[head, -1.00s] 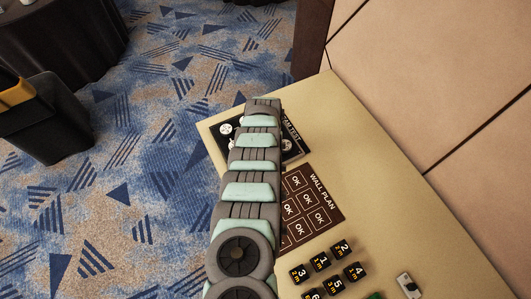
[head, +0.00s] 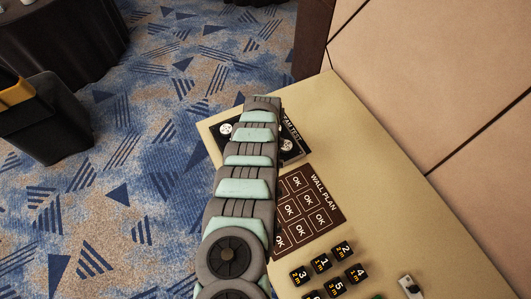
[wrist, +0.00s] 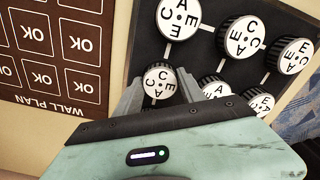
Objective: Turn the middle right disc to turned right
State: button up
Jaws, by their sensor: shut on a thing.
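My gripper (wrist: 158,92) is shut on a round disc (wrist: 158,78) with a white lettered face and a black ribbed rim. One finger lies on each side of it. The lettering on the wall plan beside it is upside down in the wrist view, so this disc lies at the panel's right side. Its letters look tilted, but its exact setting is hard to read. My arm covers the gripper and the held disc in the head view. The dark disc panel (wrist: 210,52) shows lines between the discs. My gripper body hides the panel's part below.
Other discs (wrist: 243,37) stand close around the held one, including one directly right of it (wrist: 215,88). A brown wall plan (head: 318,205) with OK boxes lies beside the panel. Numbered black cubes (head: 321,263) stand nearer, with a small switch (head: 409,286) to their right.

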dwell(0.3)
jog(key=o, duration=1.4)
notch_tip(320, 180, up, 11)
jog(key=shift+f+p, duration=0.15)
jog(key=shift+p, duration=0.55)
